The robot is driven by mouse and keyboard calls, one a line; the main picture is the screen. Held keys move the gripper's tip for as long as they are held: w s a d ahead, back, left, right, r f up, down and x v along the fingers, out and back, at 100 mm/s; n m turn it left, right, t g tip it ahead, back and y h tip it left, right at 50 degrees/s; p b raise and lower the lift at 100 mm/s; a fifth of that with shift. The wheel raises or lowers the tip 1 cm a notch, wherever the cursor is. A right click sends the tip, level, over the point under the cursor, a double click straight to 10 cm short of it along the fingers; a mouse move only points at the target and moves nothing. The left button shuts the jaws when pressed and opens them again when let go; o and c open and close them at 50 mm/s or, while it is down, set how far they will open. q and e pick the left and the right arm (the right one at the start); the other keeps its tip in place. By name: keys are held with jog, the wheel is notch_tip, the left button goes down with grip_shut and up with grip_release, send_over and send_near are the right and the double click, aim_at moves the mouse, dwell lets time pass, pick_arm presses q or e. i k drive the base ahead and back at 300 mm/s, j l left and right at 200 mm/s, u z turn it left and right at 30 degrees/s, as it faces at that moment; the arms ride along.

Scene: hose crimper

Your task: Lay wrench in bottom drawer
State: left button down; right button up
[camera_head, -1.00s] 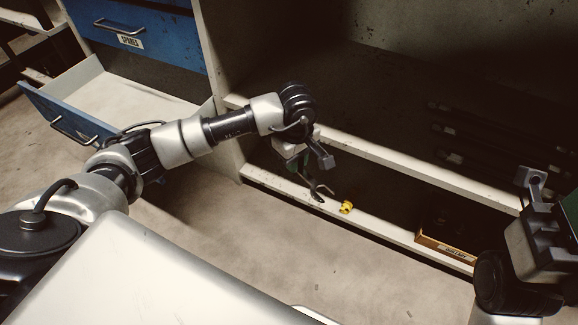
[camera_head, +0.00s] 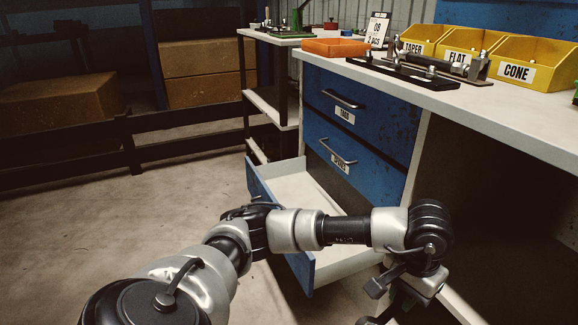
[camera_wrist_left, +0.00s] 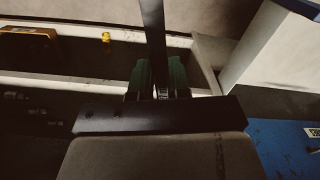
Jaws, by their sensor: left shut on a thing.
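The bottom drawer (camera_head: 318,268) stands pulled open under the blue cabinet. Its pale inside shows bare where my left arm does not cover it. My left gripper (camera_head: 408,296) is low, just right of the open drawer and outside it, partly cut off by the frame's bottom edge. In the left wrist view its green fingers (camera_wrist_left: 160,82) are shut on the wrench (camera_wrist_left: 152,35), a long dark bar pointing away from the gripper. The wrench's far end is out of that view. My right gripper is not in view.
Two closed blue drawers (camera_head: 362,112) sit above the open one. The worktop (camera_head: 470,100) holds yellow bins (camera_head: 520,70) and an orange tray (camera_head: 335,47). A low shelf in the left wrist view carries a small yellow part (camera_wrist_left: 106,37) and a brown box (camera_wrist_left: 28,32). Floor left is clear.

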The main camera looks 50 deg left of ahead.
aim_at(280, 196)
jog(key=i+j+u, duration=0.25)
jog(key=j, duration=0.2)
jog(key=i+j+u, duration=0.15)
jog(key=j+u, duration=0.15)
jog(key=j, duration=0.15)
jog(key=i+j+u, duration=0.25)
jog(key=i+j, duration=0.5)
jog(key=j, duration=0.2)
